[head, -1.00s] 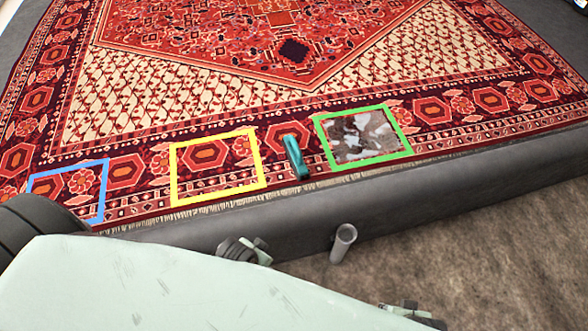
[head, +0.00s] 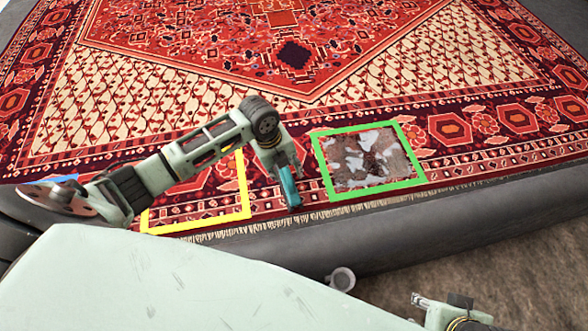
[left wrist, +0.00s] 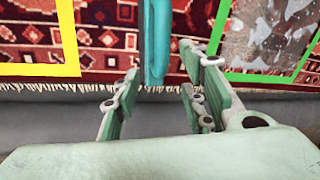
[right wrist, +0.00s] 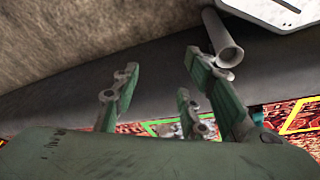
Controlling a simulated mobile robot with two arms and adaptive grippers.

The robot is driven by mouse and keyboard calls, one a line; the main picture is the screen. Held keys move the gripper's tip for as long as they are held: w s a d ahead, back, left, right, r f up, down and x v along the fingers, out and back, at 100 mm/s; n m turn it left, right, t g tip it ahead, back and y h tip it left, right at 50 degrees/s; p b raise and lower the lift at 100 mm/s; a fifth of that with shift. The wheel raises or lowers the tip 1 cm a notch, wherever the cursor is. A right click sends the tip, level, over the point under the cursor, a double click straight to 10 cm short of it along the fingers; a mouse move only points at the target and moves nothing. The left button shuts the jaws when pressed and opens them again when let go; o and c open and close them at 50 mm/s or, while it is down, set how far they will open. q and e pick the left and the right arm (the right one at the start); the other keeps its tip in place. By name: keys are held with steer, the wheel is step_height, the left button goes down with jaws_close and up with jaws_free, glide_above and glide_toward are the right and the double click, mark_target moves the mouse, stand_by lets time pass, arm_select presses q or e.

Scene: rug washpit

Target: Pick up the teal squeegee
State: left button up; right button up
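The teal squeegee (head: 289,190) lies on the red rug's front border, between the yellow and green frames. My left gripper (head: 284,167) is right over it in the head view and hides its far part. In the left wrist view the squeegee (left wrist: 156,45) runs up the middle, in line with the gap between the open, empty fingers (left wrist: 158,76). I cannot tell how high the fingers are above it. My right gripper (head: 452,312) is low at the right, away from the squeegee. Its fingers (right wrist: 160,72) are open and empty in the right wrist view.
The green frame (head: 374,193) surrounds a whitish, dirty patch close right of the squeegee. The yellow frame (head: 197,224) is close left. The blue frame (head: 60,178) is mostly hidden by my arm. A dark raised curb (head: 450,217) runs along the rug's front, with a grey pipe (head: 341,278) before it.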

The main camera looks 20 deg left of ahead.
mark_target(286, 168)
arm_select(q)
steer(key=w+a+m, duration=0.1)
steer(key=w+f+b, duration=0.1)
steer(key=w, duration=0.1)
steer(key=shift+a+f+m, duration=0.1)
steer(key=shift+a+m, duration=0.3)
steer(key=b+x, duration=0.2)
steer(key=x, duration=0.2)
steer(key=shift+s+f, duration=0.1)
steer(key=shift+f, duration=0.5)
jaws_close()
arm_select(e)
steer(key=w+a+r+t+y, duration=0.1)
steer(key=w+a+r+t, duration=0.1)
steer(key=w, duration=0.4)
steer(key=w+a+r+t, duration=0.2)
steer(key=w+r+t, duration=0.1)
steer(key=w, duration=0.4)
steer(key=shift+r+t+y, duration=0.35)
steer(key=shift+t+y, duration=0.05)
steer(key=shift+t, duration=0.5)
